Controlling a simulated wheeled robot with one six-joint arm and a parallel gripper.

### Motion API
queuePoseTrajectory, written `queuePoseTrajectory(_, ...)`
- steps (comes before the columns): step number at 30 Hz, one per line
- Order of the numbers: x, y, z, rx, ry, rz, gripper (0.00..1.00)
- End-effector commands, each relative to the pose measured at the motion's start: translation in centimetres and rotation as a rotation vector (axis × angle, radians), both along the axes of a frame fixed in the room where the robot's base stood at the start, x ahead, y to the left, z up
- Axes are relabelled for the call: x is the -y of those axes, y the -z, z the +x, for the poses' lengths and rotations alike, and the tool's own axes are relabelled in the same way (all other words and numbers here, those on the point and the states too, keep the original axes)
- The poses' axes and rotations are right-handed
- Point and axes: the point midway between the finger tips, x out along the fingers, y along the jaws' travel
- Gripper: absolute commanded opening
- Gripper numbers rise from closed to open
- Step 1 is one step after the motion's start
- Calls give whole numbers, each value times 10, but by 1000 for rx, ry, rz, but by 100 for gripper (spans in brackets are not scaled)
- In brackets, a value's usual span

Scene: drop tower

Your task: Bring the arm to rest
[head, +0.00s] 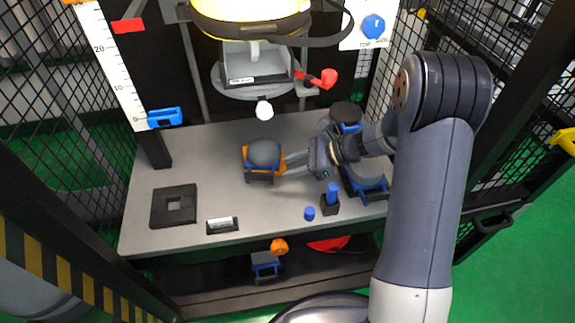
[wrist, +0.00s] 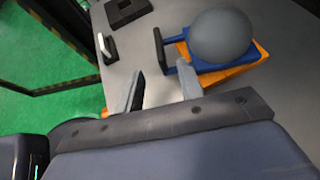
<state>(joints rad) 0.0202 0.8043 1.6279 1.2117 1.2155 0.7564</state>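My gripper (head: 285,167) is at the end of my arm, low over the grey table in the head view, pointing left. Its two fingers are spread apart with nothing between them; the gap also shows in the wrist view (wrist: 160,88). A dark grey ball (head: 264,153) sits on a blue and orange holder (head: 259,176) just left of the fingertips. In the wrist view the ball (wrist: 221,36) and holder lie just beyond the fingers. I cannot tell if a finger touches the holder.
The grey table (head: 205,156) bears a black square plate (head: 174,206), a small display (head: 222,225), a blue peg (head: 332,192) and a blue cap (head: 310,213). A tower with a red lever (head: 327,78) stands behind. Mesh fencing closes both sides. The table's left part is mostly clear.

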Motion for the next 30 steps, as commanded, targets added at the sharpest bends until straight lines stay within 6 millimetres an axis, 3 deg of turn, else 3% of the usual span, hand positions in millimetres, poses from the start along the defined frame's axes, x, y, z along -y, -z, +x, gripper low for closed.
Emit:
queuePoseTrajectory(8,-8,6,0,0,-2,0,36)
queuePoseTrajectory(25,-95,55,-1,-1,-3,0,36)
queuePoseTrajectory(30,-95,39,-1,-1,0,0,36)
